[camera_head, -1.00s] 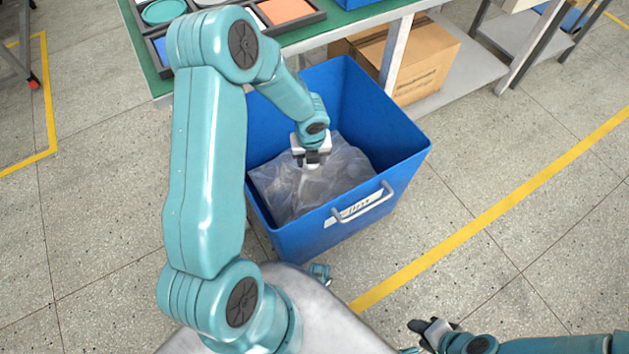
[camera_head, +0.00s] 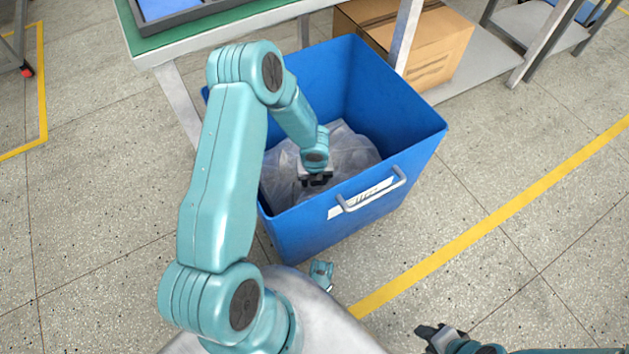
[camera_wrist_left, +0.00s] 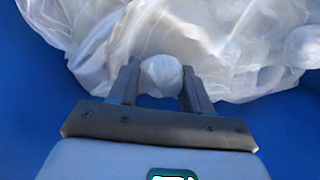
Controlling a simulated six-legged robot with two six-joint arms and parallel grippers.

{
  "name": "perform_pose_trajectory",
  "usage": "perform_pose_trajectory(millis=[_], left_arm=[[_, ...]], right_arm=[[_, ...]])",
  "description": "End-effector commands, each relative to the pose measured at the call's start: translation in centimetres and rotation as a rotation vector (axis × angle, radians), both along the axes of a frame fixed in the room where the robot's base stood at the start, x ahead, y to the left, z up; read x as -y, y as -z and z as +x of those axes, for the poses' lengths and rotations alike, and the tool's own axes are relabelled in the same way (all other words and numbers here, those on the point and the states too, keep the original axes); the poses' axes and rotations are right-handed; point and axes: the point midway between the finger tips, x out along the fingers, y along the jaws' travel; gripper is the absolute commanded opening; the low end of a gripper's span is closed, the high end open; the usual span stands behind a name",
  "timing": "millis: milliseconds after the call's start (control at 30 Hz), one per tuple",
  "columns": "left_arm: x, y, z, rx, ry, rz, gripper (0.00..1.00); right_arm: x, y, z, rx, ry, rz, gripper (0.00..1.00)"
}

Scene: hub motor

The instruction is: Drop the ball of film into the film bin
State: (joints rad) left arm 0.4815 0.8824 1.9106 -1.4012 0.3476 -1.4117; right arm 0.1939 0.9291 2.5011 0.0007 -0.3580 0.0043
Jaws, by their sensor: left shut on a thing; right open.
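The film bin (camera_head: 400,140) is a large blue open-topped bin with a white label and a grey handle on its front. Crumpled translucent film (camera_head: 350,155) lies inside it and fills the wrist view's upper part (camera_wrist_left: 240,50). My left gripper (camera_head: 316,181) reaches down into the bin, low over the film. In the left wrist view it is shut on a small whitish ball of film (camera_wrist_left: 161,76), between its two dark fingers. In the head view the ball cannot be made out. My right gripper (camera_head: 428,332) is open and empty, outside the bin at lower right.
A green-topped workbench (camera_head: 240,28) stands behind the bin, with a cardboard box (camera_head: 425,45) on its lower shelf. Another rounded whitish lump (camera_wrist_left: 303,46) shows at the right of the wrist view. The floor right of the bin is clear, with a yellow line (camera_head: 490,222).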

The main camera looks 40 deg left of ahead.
Motion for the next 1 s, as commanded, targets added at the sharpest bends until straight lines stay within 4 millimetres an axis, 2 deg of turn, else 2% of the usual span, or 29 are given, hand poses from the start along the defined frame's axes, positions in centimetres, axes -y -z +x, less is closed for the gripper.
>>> perform_pose_trajectory(millis=[300, 333, 400, 667, 767, 867, 1000], left_arm=[[0.0, 0.3, 0.1, 0.001, 0.0, 0.002, 0.21], [0.0, 0.1, 0.1, 0.001, 0.0, 0.002, 0.58], [0.0, 0.1, 0.1, 0.001, 0.0, 0.002, 0.74], [0.0, 0.0, 0.1, 0.001, 0.0, 0.002, 0.74], [0.0, -0.8, 0.1, 0.002, 0.0, 0.001, 0.74], [0.1, -2.7, 0.0, 0.003, 0.001, 0.003, 0.74], [0.4, -6.2, -0.3, 0.004, 0.001, 0.003, 0.74]], right_arm=[[0.0, 0.3, 0.1, 0.002, 0.002, 0.0, 0.43], [0.0, 0.1, 0.1, 0.002, 0.002, 0.0, 0.43], [0.0, 0.1, 0.1, 0.001, 0.001, 0.0, 0.43], [0.0, 0.0, 0.0, 0.001, 0.0, 0.0, 0.43], [-0.1, -0.6, 0.0, -0.001, -0.003, 0.0, 0.43], [-0.2, -1.5, -0.2, -0.004, -0.009, 0.002, 0.43], [-0.6, -3.3, -0.6, -0.01, -0.023, 0.004, 0.43]])
